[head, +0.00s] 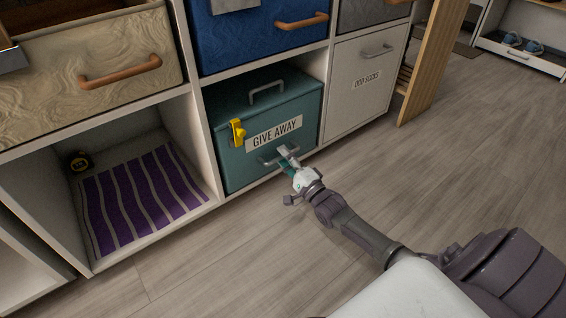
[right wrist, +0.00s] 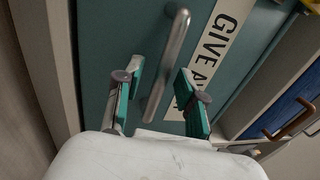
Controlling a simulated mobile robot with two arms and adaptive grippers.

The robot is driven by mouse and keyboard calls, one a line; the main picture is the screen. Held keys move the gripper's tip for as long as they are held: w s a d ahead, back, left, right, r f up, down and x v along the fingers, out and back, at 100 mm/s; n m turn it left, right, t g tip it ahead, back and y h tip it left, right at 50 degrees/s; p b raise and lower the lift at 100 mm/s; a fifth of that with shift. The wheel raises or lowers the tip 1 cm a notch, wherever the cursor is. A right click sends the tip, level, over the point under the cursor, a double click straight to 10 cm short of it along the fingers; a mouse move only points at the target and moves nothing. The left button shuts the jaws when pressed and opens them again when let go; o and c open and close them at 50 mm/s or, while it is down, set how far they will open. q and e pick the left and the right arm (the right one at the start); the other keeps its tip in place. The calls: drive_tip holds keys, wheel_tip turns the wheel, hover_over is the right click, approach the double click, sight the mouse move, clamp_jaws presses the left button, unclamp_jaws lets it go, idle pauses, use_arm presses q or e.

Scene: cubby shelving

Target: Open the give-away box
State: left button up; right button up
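The give-away box (head: 230,155) is a teal box in a lower cubby of the shelving. It has a "GIVE AWAY" label (head: 274,132), a yellow latch (head: 237,131) at its front left and a lid handle (head: 267,92) on top. The lid looks closed. A grey metal handle (right wrist: 168,62) crosses its front below the label. My right gripper (head: 288,158) is at this front handle. In the right wrist view its teal-padded fingers are apart, with the handle between them and gaps to both sides. My left gripper is not in view.
A white "ODD SOCKS" door (head: 360,88) is to the right, with a wooden panel (head: 433,65) beyond it. A blue drawer (head: 255,45) is above. The left cubby holds a purple striped mat (head: 145,195) and a small dark item (head: 78,161). The floor in front is clear.

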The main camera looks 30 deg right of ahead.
drive_tip(key=shift+w+r, duration=0.1)
drive_tip(key=shift+w, duration=0.2)
clamp_jaws()
